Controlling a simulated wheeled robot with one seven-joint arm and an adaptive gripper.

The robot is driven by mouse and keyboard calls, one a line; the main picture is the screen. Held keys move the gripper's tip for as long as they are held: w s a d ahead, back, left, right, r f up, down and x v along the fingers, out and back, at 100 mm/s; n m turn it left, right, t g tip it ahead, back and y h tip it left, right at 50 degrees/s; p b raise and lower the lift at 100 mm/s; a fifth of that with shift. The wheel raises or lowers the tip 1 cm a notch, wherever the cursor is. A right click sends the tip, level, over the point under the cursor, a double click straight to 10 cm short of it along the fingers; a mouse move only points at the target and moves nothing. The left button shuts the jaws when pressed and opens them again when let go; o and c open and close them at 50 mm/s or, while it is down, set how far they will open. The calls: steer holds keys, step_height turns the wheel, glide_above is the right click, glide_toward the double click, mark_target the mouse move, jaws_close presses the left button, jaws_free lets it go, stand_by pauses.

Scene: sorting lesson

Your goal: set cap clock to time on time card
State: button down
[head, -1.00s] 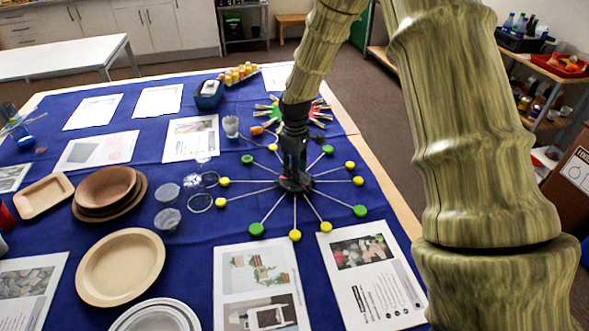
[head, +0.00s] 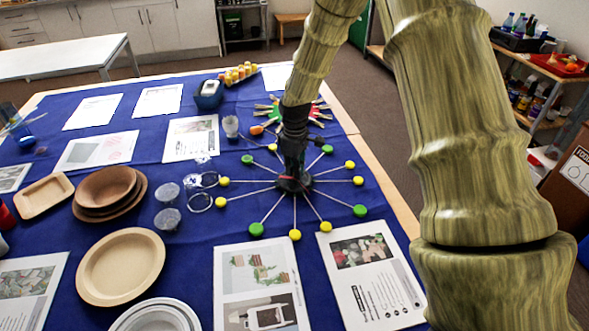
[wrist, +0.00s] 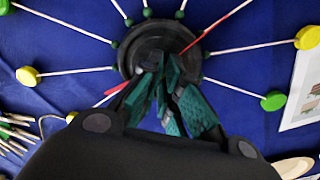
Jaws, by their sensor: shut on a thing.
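The cap clock (head: 262,213) lies on the blue cloth, with white spokes ending in green and yellow caps around a dark hub. My gripper (head: 292,180) reaches down onto the hub. In the wrist view my gripper (wrist: 163,75) has its teal fingers close together at a dark knob (wrist: 152,58) on the hub (wrist: 128,50). A red hand (wrist: 222,22) runs from the hub to the upper right, and a short red piece (wrist: 116,89) shows at the lower left. The fingers hide part of the hub. I cannot tell which sheet is the time card.
Printed sheets (head: 262,262) and (head: 362,250) lie in front of the clock. Clear cups (head: 200,200) stand close on its left, beside brown plates (head: 120,262). A rack of yellow-topped items (head: 238,73) and a blue tub (head: 208,98) stand behind. The table's right edge is near.

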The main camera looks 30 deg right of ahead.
steer(key=shift+r, duration=0.1)
steer(key=m+p, duration=0.3)
steer(key=m, duration=0.1)
steer(key=shift+r, duration=0.1)
steer(key=m+p, duration=0.2)
steer(key=m, duration=0.1)
steer(key=shift+m, duration=0.3)
steer(key=m+p, duration=0.2)
steer(key=m, duration=0.2)
steer(key=shift+f+m+p, duration=0.2)
steer(key=shift+m+p, duration=0.45)
steer(key=shift+m, duration=1.25)
steer(key=c, duration=1.5)
jaws_free()
